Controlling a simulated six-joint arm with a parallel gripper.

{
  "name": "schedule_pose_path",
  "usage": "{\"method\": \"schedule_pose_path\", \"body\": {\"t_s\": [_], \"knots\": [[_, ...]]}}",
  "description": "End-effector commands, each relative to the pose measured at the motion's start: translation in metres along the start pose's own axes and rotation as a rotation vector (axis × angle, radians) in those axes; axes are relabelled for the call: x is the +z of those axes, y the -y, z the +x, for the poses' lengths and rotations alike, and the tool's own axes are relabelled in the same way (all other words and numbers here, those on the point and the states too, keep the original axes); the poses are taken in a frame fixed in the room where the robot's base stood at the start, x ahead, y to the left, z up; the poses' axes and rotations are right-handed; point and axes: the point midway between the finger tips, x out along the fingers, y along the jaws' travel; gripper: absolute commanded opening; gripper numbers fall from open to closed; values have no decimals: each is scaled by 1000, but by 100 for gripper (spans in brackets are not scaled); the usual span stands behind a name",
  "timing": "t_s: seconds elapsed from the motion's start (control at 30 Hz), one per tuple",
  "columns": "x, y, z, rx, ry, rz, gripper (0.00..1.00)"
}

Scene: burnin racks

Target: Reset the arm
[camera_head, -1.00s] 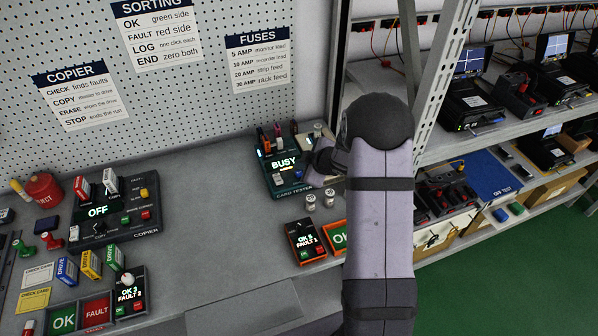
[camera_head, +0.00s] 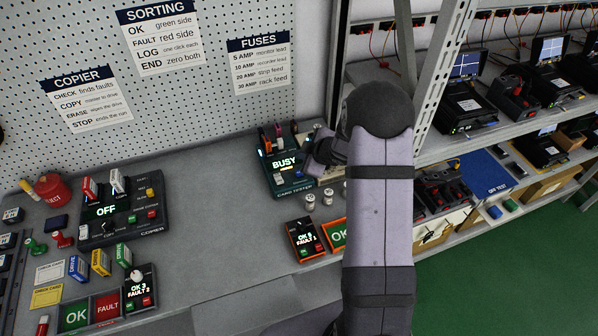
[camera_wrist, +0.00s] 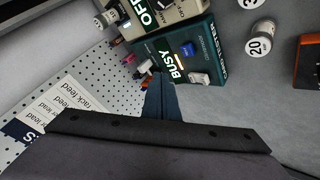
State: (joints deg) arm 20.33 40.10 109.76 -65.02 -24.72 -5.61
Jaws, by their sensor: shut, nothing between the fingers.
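My gripper (camera_wrist: 160,82) shows in the wrist view as dark fingers, shut and empty, beside the lower edge of the card tester (camera_wrist: 196,62). In the head view my arm stands at the right of the workbench. My gripper (camera_head: 318,160) is at the right side of the card tester (camera_head: 284,178), partly hidden by my own arm. The tester's screen reads BUSY. Whether my fingers touch the tester I cannot tell.
The copier (camera_head: 122,212) reads OFF. Counters stand at left (camera_head: 138,290) and right (camera_head: 304,238). Small fuses (camera_head: 310,201) stand near the tester. A metal rack (camera_head: 440,70) with electronic units rises at right. The middle of the bench (camera_head: 215,210) is clear.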

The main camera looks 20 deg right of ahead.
Motion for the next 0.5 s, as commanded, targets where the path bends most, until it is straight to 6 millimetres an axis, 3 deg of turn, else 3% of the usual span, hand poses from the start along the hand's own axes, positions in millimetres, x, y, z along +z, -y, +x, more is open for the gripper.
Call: {"method": "schedule_pose_path", "body": {"t_s": [0.5], "knots": [[-1,-1,-5,9,21,19,0]]}}
